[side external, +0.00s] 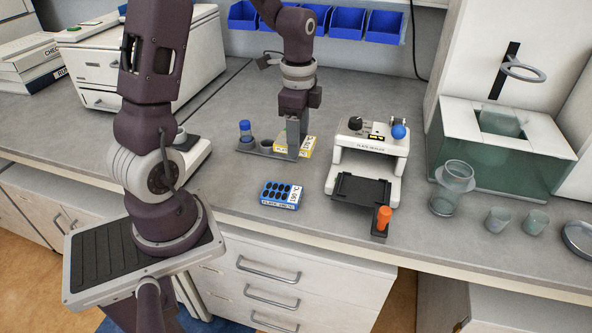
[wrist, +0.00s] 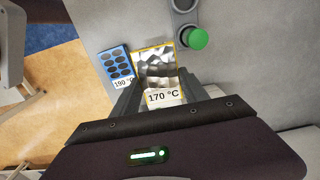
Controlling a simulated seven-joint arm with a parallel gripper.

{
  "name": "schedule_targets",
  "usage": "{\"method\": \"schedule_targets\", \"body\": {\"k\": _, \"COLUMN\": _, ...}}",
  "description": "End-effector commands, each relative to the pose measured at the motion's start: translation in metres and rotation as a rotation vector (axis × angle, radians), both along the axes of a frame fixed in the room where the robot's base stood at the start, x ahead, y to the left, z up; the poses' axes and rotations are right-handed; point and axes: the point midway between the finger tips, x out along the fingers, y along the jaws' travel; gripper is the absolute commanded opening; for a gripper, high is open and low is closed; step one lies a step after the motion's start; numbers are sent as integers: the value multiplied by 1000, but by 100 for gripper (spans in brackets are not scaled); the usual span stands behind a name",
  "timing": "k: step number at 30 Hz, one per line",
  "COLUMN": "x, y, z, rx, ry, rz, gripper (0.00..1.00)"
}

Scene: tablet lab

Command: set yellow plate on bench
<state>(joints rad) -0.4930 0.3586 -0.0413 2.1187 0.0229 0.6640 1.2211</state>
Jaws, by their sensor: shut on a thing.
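The yellow plate (side external: 308,147) is held in my gripper (side external: 296,150), low over the bench beside a grey holder. In the wrist view the yellow-edged plate (wrist: 155,62), with a silvery surface and a white "170 °C" label, sits between the fingers (wrist: 157,88). The fingers hide part of the plate in the side view. I cannot tell whether its underside touches the bench.
A blue plate (side external: 283,194), labelled "190 °C" in the wrist view (wrist: 115,63), lies near the bench's front edge. The grey holder (side external: 262,149) has a blue-capped bottle (side external: 246,131). Right are a plate sealer (side external: 371,147), an orange-topped post (side external: 383,219) and glass beakers (side external: 452,187).

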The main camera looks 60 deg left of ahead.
Motion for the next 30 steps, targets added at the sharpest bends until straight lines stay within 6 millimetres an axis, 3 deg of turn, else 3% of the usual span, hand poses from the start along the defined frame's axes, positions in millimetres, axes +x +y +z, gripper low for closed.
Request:
{"method": "schedule_targets", "body": {"k": 3, "x": -2, "y": -1, "z": -28, "rx": -4, "ry": 6, "rz": 0, "gripper": 13}}
{"method": "schedule_targets", "body": {"k": 11, "x": -1, "y": -1, "z": -73, "rx": -1, "ry": 4, "rz": -2, "gripper": 13}}
{"method": "schedule_targets", "body": {"k": 22, "x": 0, "y": 0, "z": -81, "rx": 0, "ry": 1, "rz": -1, "gripper": 13}}
{"method": "schedule_targets", "body": {"k": 23, "x": 0, "y": 0, "z": -81, "rx": 0, "ry": 1, "rz": -1, "gripper": 54}}
{"method": "schedule_targets", "body": {"k": 24, "x": 0, "y": 0, "z": -81, "rx": 0, "ry": 0, "rz": -1, "gripper": 62}}
{"method": "schedule_targets", "body": {"k": 26, "x": 0, "y": 0, "z": -81, "rx": 0, "ry": 0, "rz": 0, "gripper": 73}}
{"method": "schedule_targets", "body": {"k": 30, "x": 0, "y": 0, "z": -81, "rx": 0, "ry": 0, "rz": 0, "gripper": 74}}
